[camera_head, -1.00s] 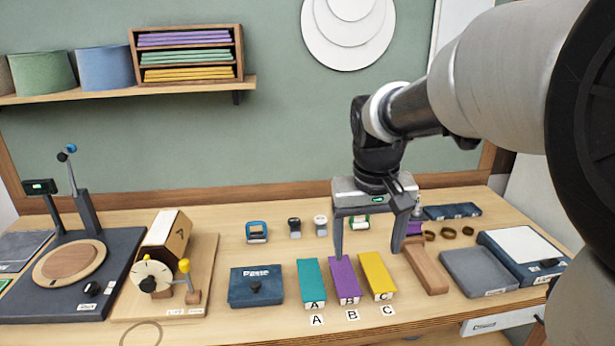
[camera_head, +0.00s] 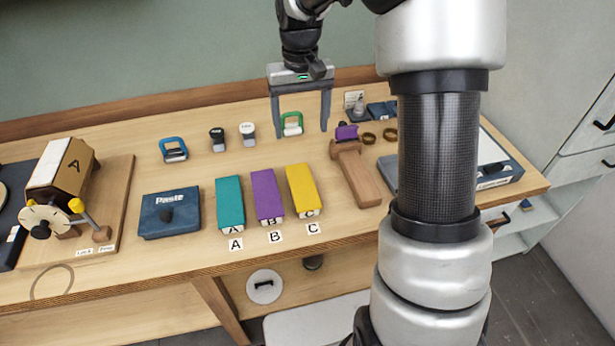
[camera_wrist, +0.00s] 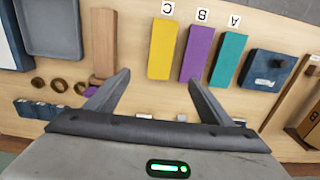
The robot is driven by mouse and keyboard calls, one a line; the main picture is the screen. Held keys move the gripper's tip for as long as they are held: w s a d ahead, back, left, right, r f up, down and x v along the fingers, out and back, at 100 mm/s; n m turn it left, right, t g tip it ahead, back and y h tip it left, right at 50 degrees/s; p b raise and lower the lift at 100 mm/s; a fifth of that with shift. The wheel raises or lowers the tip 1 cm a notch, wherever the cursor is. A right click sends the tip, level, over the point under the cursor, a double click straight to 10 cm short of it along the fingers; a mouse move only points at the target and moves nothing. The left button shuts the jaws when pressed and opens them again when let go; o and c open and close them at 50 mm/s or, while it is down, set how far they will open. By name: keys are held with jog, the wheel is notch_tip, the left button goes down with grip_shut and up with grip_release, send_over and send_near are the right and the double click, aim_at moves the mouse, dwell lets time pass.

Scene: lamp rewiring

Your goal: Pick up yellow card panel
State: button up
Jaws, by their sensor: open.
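The yellow card panel (camera_head: 302,188) lies on the bench at the right end of a row, behind the label C. The purple panel (camera_head: 266,194) and the teal panel (camera_head: 230,202) lie to its left, by labels B and A. My gripper (camera_head: 301,127) is open and empty, pointing down behind the row, above the back of the bench. In the wrist view the yellow panel (camera_wrist: 162,49) lies ahead of my open fingers, roughly centred between them and apart from them.
A wooden block (camera_head: 357,176) lies right of the yellow panel. A blue Paste box (camera_head: 170,213) sits left of the row. Stamps (camera_head: 248,134) and a green-handled item (camera_head: 291,124) stand behind. The bench (camera_head: 330,222) is bare in front of the wooden block.

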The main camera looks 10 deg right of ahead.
aim_at(301, 182)
notch_tip(301, 182, down, 17)
jog(key=shift+a+f+p, duration=0.15)
jog(key=shift+f+p, duration=0.05)
jog(key=shift+p, duration=0.35)
jog(key=c, duration=1.1)
